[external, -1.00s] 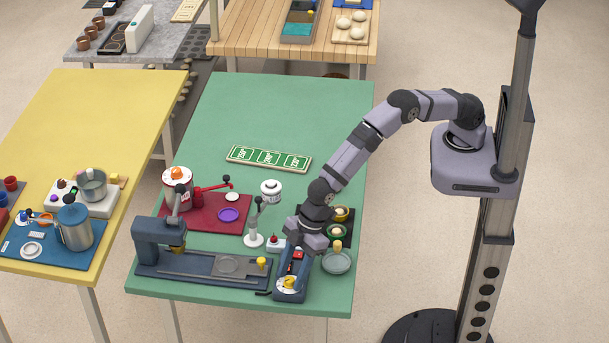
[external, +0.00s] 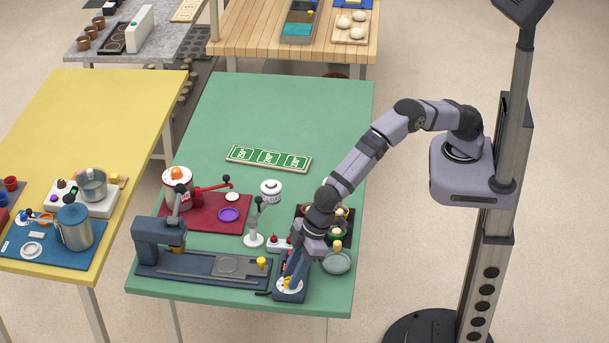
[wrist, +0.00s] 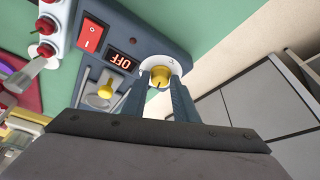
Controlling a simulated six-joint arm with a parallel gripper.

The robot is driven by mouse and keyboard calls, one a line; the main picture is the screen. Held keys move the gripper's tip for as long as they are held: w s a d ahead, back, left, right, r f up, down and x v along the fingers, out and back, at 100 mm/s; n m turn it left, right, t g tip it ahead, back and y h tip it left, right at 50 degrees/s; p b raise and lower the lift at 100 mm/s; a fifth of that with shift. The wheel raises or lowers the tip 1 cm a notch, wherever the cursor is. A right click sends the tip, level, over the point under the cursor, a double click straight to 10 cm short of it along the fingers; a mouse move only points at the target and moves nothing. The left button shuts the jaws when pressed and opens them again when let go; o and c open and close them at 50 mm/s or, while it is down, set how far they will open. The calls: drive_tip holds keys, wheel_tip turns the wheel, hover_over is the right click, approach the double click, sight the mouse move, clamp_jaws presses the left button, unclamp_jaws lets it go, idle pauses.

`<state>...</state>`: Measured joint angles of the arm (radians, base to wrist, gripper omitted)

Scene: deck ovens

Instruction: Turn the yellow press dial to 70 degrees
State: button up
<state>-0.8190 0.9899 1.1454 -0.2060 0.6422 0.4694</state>
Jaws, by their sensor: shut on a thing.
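The yellow press dial (wrist: 160,76) sits on a white round plate at the end of the blue-grey control box (wrist: 140,42). In the external view the dial (external: 291,283) is at the front right of the green table. My gripper (wrist: 161,80) has its two fingers on either side of the dial and is shut on it; in the external view my gripper (external: 290,272) reaches down to the box at a tilt. The box's display (wrist: 121,60) reads OFF, upside down in the wrist view. The dial's angle marks are too small to read.
A red switch (wrist: 91,38) is on the same box. The press base (external: 190,264), with a yellow-knobbed part (external: 262,263), is just left. A red-button box (external: 279,244) stands behind, and a glass dish (external: 337,262) is close on the right.

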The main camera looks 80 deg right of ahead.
sight(303, 281)
idle(0.3)
drive_tip(key=o, duration=1)
drive_tip(key=shift+s+r, duration=0.1)
drive_tip(key=shift+b+v, duration=1.2)
drive_tip(key=shift+v, duration=2.35)
drive_tip(key=shift+d, duration=0.1)
